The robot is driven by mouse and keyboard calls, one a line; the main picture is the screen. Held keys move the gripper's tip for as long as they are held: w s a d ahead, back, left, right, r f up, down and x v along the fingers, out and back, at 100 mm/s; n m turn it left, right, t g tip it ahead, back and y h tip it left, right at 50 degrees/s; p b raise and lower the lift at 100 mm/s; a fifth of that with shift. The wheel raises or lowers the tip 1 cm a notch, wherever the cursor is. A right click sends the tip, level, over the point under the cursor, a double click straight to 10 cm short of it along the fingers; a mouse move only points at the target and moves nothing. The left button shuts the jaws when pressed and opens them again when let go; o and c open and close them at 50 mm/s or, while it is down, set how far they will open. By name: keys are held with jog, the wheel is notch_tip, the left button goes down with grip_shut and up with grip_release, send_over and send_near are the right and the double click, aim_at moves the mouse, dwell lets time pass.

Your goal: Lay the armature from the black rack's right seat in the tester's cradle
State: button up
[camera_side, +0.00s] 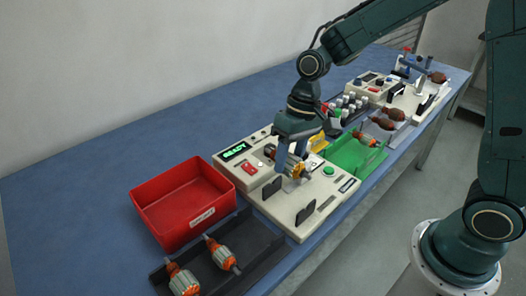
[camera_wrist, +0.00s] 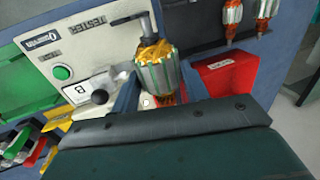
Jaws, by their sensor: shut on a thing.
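My gripper (camera_side: 284,164) is shut on an armature (camera_side: 297,171) with an orange-and-copper winding, above the tester (camera_side: 232,172). In the wrist view the armature (camera_wrist: 157,72) sits between my fingers, its shaft pointing up the picture. The tester's cradle has two dark upright plates (camera_side: 271,188), on the front part of its cream top; the armature is behind and above them, apart from them as far as I can tell. The tester's display glows green. The black rack (camera_side: 262,244) at the front left holds two armatures (camera_side: 183,279) at its left; its right part is empty.
A red bin (camera_side: 183,200) stands left of the tester, empty inside. A green tray (camera_side: 357,152) with an armature lies to the tester's right. Further right are several grey-capped cylinders and another cream station (camera_side: 425,95). The blue table behind the bin is clear.

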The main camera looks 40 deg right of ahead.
jog(key=shift+s+d+f, duration=0.1)
jog(key=shift+d+f, duration=0.2)
jog(key=shift+d, duration=0.25)
jog(key=shift+f, duration=0.2)
jog(key=shift+d+f+x, duration=0.1)
jog(key=shift+d+x, duration=0.25)
jog(key=shift+x, duration=1)
jog(key=shift+d+f+x, duration=0.1)
jog(key=shift+d+x, duration=0.2)
jog(key=shift+x, duration=1.05)
jog(key=shift+d+f+x, duration=0.1)
jog(key=shift+d+x, duration=0.25)
jog(key=shift+x, duration=1.05)
jog(key=shift+f, duration=0.45)
jog(key=o, duration=1.3)
